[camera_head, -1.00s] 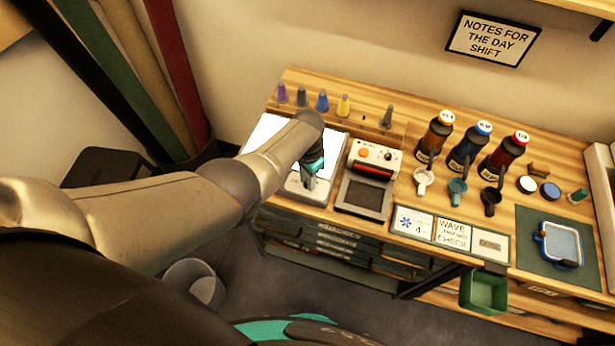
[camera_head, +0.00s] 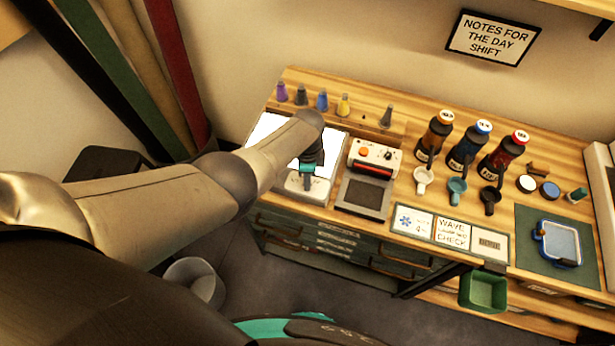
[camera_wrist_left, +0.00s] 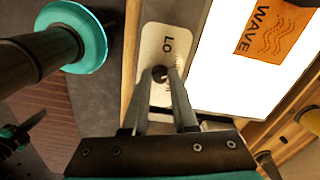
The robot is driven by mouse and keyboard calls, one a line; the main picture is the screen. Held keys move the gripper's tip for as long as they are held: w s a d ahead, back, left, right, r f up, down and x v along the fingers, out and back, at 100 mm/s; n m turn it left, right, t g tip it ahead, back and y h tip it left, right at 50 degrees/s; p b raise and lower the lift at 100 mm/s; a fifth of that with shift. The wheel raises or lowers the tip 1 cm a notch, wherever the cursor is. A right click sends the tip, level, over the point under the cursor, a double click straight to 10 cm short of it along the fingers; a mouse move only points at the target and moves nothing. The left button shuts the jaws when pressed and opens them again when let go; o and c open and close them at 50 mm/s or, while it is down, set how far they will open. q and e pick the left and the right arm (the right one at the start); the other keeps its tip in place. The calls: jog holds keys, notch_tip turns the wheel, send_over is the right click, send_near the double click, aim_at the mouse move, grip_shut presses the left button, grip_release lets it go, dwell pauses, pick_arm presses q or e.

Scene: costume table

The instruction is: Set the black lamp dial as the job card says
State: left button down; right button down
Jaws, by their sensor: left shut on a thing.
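The black lamp dial (camera_wrist_left: 159,72) sits on a pale plate (camera_wrist_left: 152,38) marked "LO" beside the bright white light panel (camera_wrist_left: 228,78). My left gripper (camera_wrist_left: 160,78) is shut on the dial, its fingers around it; they hide much of the dial and its other markings. In the head view my left gripper (camera_head: 308,181) points down at the front of the lamp (camera_head: 322,192), and its wrist covers part of the lit panel (camera_head: 264,128). Cards (camera_head: 452,234) lie along the bench front; one shows a blue snowflake and another reads "WAVE" and "CHECK". My right gripper is not in view.
A press-like device (camera_head: 366,182) with a red bar stands just right of the lamp. Bottles (camera_head: 463,152), small cups and a blue tray (camera_head: 558,243) are farther right. An orange "WAVE" piece (camera_wrist_left: 272,25) lies on the panel. Small coloured cones (camera_head: 322,100) stand behind.

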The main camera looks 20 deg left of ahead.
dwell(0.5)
pick_arm(q)
jog(key=c, duration=0.7)
grip_release()
jog(key=shift+r+p, duration=0.45)
jog(key=shift+r, duration=0.15)
notch_tip(320, 180, up, 14)
jog(key=p, duration=0.5)
jog(key=shift+p, duration=0.3)
jog(key=shift+s, duration=0.1)
